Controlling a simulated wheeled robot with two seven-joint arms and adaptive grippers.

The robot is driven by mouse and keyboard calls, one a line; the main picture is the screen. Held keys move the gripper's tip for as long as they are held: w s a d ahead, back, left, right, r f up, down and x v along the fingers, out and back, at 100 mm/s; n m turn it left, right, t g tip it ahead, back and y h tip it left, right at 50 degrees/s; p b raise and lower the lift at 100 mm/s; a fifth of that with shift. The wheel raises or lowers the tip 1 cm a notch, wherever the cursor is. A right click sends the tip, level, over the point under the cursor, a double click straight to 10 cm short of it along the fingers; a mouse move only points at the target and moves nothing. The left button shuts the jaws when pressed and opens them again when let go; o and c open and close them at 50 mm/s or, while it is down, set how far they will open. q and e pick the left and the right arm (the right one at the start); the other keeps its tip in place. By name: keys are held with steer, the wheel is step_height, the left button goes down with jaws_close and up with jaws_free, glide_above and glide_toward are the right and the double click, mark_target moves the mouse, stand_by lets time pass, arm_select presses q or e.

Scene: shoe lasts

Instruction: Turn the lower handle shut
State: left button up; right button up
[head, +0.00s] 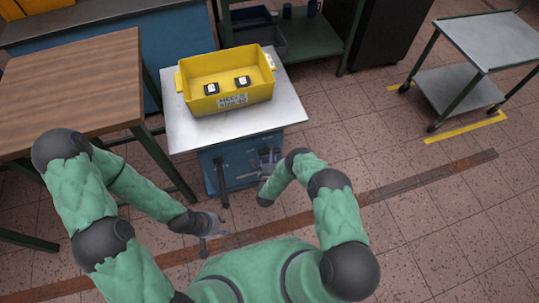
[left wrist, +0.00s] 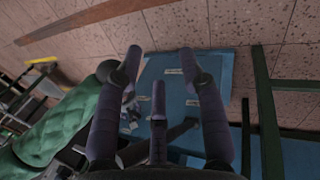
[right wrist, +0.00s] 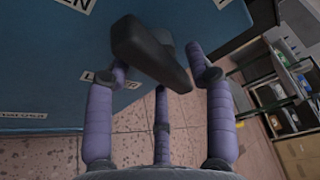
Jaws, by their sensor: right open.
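In the right wrist view a dark handle (right wrist: 150,50) crosses between the spread fingers of my right gripper (right wrist: 157,68). The label beside it, partly covered, seems to read "LOWER". I cannot tell whether the fingers touch the handle. In the head view my right gripper (head: 268,161) is at the front of the blue cabinet (head: 240,174), where the handle is hard to make out. My left gripper (head: 212,231) hangs in front of the cabinet, away from it. In the left wrist view its fingers (left wrist: 160,62) are spread and empty, with the blue cabinet front (left wrist: 222,62) beyond.
A yellow bin (head: 203,102) with two small dark items stands on the cabinet's metal top (head: 180,130). A wooden table (head: 75,85) is close on the left. A grey trolley (head: 490,42) stands at the far right. The floor between is clear.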

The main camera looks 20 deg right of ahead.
jaws_close()
steer(key=m+y+p, duration=0.1)
steer(key=m, duration=0.2)
steer(key=shift+r+g, duration=0.15)
steer(key=shift+g, duration=0.25)
steer(key=m+g+y, duration=0.1)
steer(key=m, duration=0.1)
steer(key=shift+a+m+y, duration=0.1)
steer(key=shift+m+y, duration=0.2)
steer(key=shift+y, duration=0.1)
steer(key=m+y, duration=0.1)
steer(key=m, duration=0.1)
steer(key=shift+m+y, duration=0.3)
steer(key=shift+r+m+y+b, duration=0.15)
steer(key=shift+m+y+b, duration=0.7)
steer(key=shift+m, duration=0.35)
